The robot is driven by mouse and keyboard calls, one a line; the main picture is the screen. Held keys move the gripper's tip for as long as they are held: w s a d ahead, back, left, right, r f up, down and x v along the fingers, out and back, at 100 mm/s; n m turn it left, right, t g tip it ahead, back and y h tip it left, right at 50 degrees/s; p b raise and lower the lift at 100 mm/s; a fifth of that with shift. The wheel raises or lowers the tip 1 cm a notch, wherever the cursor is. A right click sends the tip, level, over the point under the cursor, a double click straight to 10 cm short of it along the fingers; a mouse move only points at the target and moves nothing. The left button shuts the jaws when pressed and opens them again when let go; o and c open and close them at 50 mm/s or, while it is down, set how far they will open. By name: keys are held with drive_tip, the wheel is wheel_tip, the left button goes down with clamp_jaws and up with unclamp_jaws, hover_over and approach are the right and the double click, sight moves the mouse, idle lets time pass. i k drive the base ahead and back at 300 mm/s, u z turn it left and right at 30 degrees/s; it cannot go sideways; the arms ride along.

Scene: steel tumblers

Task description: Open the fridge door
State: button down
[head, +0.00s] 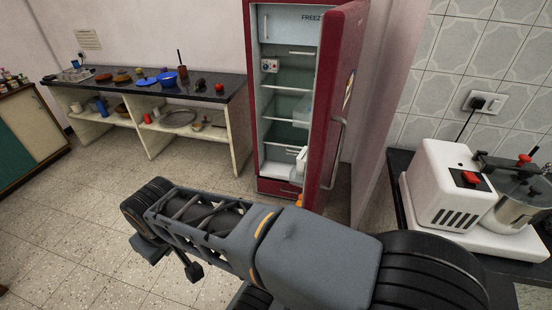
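The red fridge (272,186) stands at the back centre. Its door (340,100) is swung wide open toward the right, with a gap between its free edge and the body. The pale interior with its shelves (285,118) shows. A grey vertical handle (338,150) is on the door's outer face. My dark grey arm (318,245) lies across the foreground, in front of the fridge's base. I cannot make out my gripper. A small white shape (301,158) and an orange bit (299,201) show by the door's lower edge; I cannot tell what they are.
A dark counter (225,92) with bowls and vegetables stands left of the fridge. A white machine with a steel pot (450,190) sits on the right counter, close to my arm. A wall stands just right of the door. Tiled floor (70,215) is clear at left.

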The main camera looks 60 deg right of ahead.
sight(343, 28)
drive_tip(key=z, duration=0.5)
drive_tip(key=i, duration=0.85)
drive_tip(key=z, duration=0.8)
